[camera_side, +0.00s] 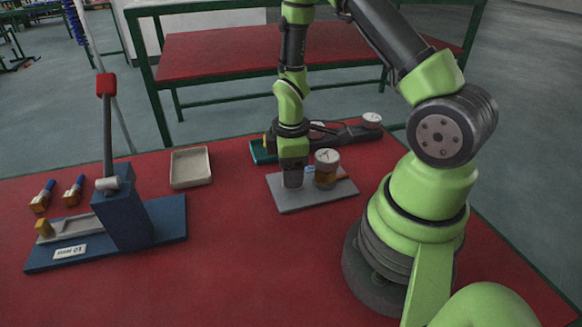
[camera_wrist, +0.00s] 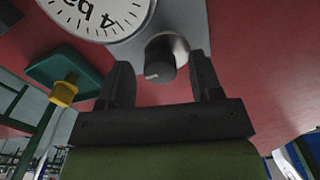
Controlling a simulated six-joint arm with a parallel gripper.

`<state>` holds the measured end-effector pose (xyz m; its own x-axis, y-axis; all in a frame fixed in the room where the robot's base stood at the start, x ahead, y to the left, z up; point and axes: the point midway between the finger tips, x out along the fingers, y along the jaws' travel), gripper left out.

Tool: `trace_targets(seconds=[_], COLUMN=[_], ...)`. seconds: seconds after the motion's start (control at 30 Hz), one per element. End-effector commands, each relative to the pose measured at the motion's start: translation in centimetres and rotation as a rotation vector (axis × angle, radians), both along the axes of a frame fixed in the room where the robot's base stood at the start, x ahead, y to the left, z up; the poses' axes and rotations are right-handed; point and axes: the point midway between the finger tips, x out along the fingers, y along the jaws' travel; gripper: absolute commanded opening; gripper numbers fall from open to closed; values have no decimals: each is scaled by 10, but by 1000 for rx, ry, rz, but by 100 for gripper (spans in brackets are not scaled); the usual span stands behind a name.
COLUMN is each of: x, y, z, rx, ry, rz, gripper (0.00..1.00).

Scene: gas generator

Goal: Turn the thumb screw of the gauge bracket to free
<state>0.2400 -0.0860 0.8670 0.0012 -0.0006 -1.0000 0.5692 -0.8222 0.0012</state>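The gauge bracket is a grey plate (camera_side: 325,196) on the red table, with a round white-faced gauge (camera_side: 327,157) on it. The gauge dial (camera_wrist: 98,12) fills the top left of the wrist view. The thumb screw (camera_wrist: 161,58) is a dark round knob standing from the plate in the wrist view. My gripper (camera_wrist: 163,78) is open, with one finger on each side of the knob and visible gaps to both. In the side view my gripper (camera_side: 292,179) points down just left of the gauge and hides the thumb screw.
A dark manifold (camera_side: 350,135) with small gauges and a teal piece (camera_side: 262,152) lies behind the bracket. A beige tray (camera_side: 190,168) is further left. The front table is clear.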

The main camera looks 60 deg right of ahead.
Motion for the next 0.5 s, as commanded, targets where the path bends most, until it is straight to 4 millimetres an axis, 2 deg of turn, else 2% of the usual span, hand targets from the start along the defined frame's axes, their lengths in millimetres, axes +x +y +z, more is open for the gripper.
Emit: trace_targets(seconds=[0.27,0.5], x=[0,1], y=[0,0], z=[6,43], rx=[0,-3], ry=[-1,-7], rz=[-1,-2], gripper=[59,59])
